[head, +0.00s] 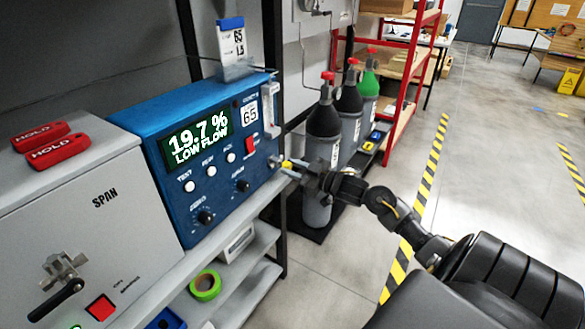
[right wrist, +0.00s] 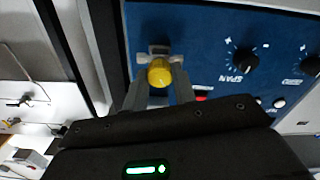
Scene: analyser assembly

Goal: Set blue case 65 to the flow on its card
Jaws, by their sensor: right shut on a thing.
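The blue case 65 (head: 215,150) stands on the bench; its display (head: 197,138) reads 19.7 % LOW FLOW. A card (head: 237,42) stands on top, showing 65 and a smaller line that looks like 1.5. A clear flow tube (head: 271,108) is on the right part of the front. Below it is a valve with a yellow knob (head: 287,165). My right gripper (head: 296,170) reaches in from the right and is shut on this knob. In the right wrist view the yellow knob (right wrist: 159,73) sits between the fingers. My left gripper is out of view.
A grey SPAN case (head: 105,220) with red HOLD tags (head: 58,150) stands to the left. Gas cylinders (head: 323,135) stand behind my right gripper, near a red rack (head: 412,75). A shelf below holds green tape (head: 205,285). The floor at right is open.

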